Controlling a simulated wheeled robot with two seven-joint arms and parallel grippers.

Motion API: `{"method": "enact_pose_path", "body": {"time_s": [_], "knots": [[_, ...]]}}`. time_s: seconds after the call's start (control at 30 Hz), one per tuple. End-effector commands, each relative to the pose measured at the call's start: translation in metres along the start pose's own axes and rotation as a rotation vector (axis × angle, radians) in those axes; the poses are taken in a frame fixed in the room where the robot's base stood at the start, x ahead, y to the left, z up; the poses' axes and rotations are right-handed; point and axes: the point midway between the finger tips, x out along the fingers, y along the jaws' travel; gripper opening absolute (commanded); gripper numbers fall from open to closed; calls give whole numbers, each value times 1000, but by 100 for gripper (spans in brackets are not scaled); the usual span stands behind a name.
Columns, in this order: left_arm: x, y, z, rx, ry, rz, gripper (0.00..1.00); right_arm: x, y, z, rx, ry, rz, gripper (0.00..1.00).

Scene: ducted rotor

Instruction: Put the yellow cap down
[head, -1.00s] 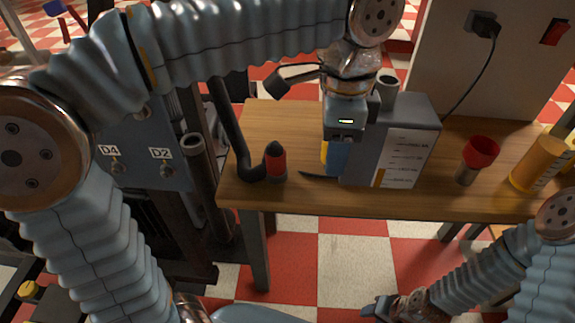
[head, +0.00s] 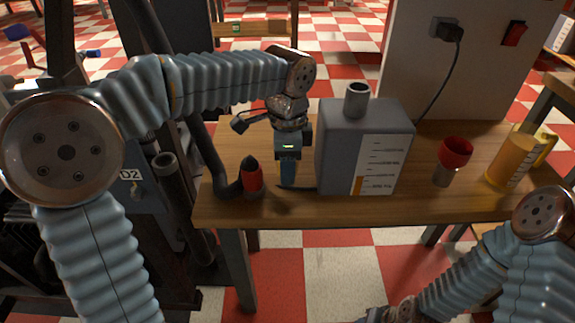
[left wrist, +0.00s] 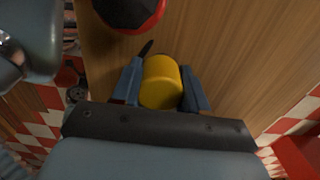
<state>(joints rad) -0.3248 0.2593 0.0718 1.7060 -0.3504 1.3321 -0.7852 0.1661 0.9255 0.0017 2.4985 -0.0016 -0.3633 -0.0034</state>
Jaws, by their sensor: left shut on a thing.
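My left gripper (head: 287,180) points down over the wooden bench, between a red, black-tipped piece and the grey tank. In the left wrist view its two blue fingers (left wrist: 165,92) are shut on the yellow cap (left wrist: 161,78), one on each side. The cap is hidden behind the fingers in the head view. The cap is at or close above the bench top; I cannot tell if it touches. Part of my right gripper (head: 378,315) shows at the bottom edge of the head view, too cut off to read its jaws.
The red, black-tipped piece (head: 252,178) stands close left of my left gripper. The grey tank (head: 335,150) with a scale stands close right. A red-topped cup (head: 454,155) and a yellow jug (head: 508,160) stand farther right on the wooden bench (head: 300,212). A black hose (head: 212,160) runs at the left.

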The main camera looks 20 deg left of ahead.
Motion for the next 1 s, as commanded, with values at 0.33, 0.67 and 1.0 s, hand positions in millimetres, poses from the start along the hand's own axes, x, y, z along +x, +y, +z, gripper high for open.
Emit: {"method": "enact_pose_path", "body": {"time_s": [0.33,0.67,1.0], "knots": [[2,0,0,0,0,0,48,1,1,0,1,1,1,43],[2,0,0,0,0,0,69,1,1,0,1,1,1,43],[-37,0,0,0,3,-3,69,-8,-5,1,-3,-3,-3,43]]}}
